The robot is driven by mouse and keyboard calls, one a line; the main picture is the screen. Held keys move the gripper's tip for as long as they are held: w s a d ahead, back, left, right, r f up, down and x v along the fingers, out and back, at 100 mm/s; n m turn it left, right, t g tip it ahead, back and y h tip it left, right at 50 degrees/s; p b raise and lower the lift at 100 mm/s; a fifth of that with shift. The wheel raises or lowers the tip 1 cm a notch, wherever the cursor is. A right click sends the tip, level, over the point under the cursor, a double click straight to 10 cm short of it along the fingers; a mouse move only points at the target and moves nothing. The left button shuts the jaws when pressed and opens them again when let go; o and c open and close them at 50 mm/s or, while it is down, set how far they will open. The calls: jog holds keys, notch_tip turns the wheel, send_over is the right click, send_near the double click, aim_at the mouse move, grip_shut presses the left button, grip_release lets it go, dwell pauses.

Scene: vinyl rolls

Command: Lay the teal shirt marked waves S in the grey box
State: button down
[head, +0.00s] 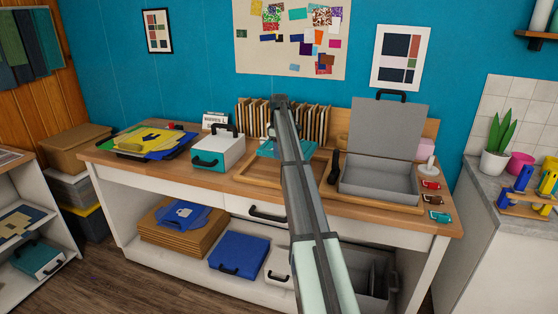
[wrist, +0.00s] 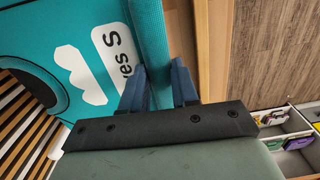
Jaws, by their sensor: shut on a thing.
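The teal shirt (wrist: 105,12) fills the upper left of the wrist view, with a white label on which "es S" can be read. It also shows in the head view (head: 268,152), partly hidden behind my arm, at the middle of the bench. My gripper (wrist: 159,88) is shut on its teal edge, which runs up between the two blue fingers. In the head view my arm hides the fingers. The grey box (head: 376,187) stands to the right on the bench, its lid (head: 388,124) raised. The part of its inside that I see looks empty.
A wooden-edged tray (head: 318,172) lies around the shirt's spot. Upright brown boards (head: 252,110) stand behind. A white and teal case (head: 217,150) and a pile of coloured sheets (head: 150,140) are to the left. Small coloured items (head: 432,199) lie right of the box.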

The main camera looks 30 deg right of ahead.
jog(key=shift+r, duration=0.85)
jog(key=shift+a+r, duration=0.1)
jog(key=shift+a, duration=0.05)
jog(key=s+a+m, duration=0.5)
jog(key=s+a, duration=1.6)
jog(key=a, duration=0.2)
jog(key=s+d+r+n, duration=0.1)
jog(key=s+d+n, duration=0.1)
jog(key=s+d, duration=0.8)
jog(key=s+d+r+n, duration=0.15)
jog(key=s+d, duration=0.45)
jog(key=d, duration=0.9)
jog(key=s+d+n, duration=0.2)
jog(key=s+d, duration=0.5)
jog(key=d, duration=0.5)
jog(key=w+d, duration=1.4)
jog(key=d, duration=0.1)
jog(key=shift+s+a+f, duration=0.1)
jog(key=shift+a+f, duration=0.05)
jog(key=shift+f, duration=1.7)
jog(key=shift+s+a+f, duration=0.1)
jog(key=shift+a+f, duration=0.05)
jog(key=shift+f, duration=1.7)
jog(key=shift+s+a+f, duration=0.1)
jog(key=shift+a+f, duration=0.05)
jog(key=shift+f, duration=1.7)
jog(key=shift+w+d+f, duration=0.1)
jog(key=shift+f, duration=0.1)
